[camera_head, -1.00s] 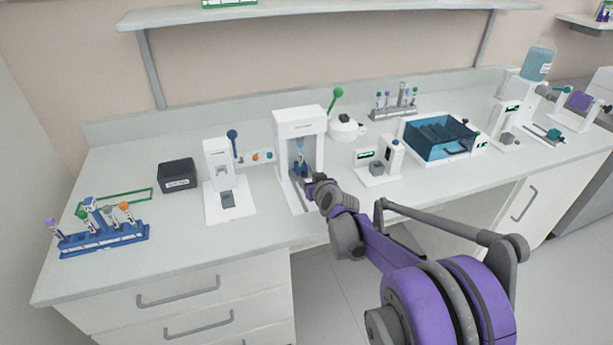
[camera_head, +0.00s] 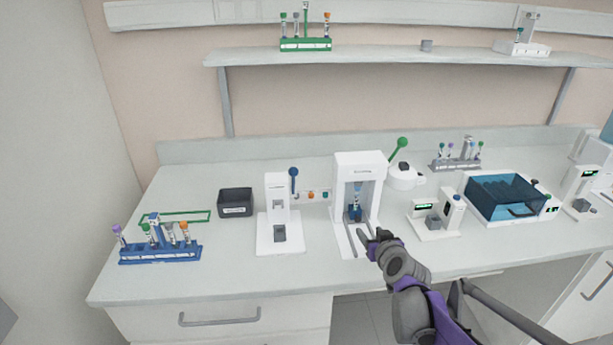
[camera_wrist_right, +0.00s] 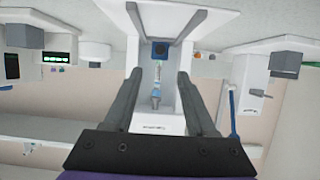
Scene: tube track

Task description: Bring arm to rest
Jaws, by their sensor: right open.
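My right gripper (camera_head: 367,243) is in front of the white open-fronted device on the bench. Its jaws are open and empty, and in the right wrist view the two dark fingers (camera_wrist_right: 157,100) stand apart. The white device (camera_head: 359,166) holds a tube (camera_head: 357,196) upright in a blue holder inside it. The tube also shows between the fingers in the right wrist view (camera_wrist_right: 156,88), apart from them. My left gripper is not in view.
A blue rack (camera_head: 160,254) with several tubes stands at the left. A black box (camera_head: 235,203), a white lever device (camera_head: 278,212), a small display device (camera_head: 434,219) and a blue-lidded box (camera_head: 507,197) stand along the bench.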

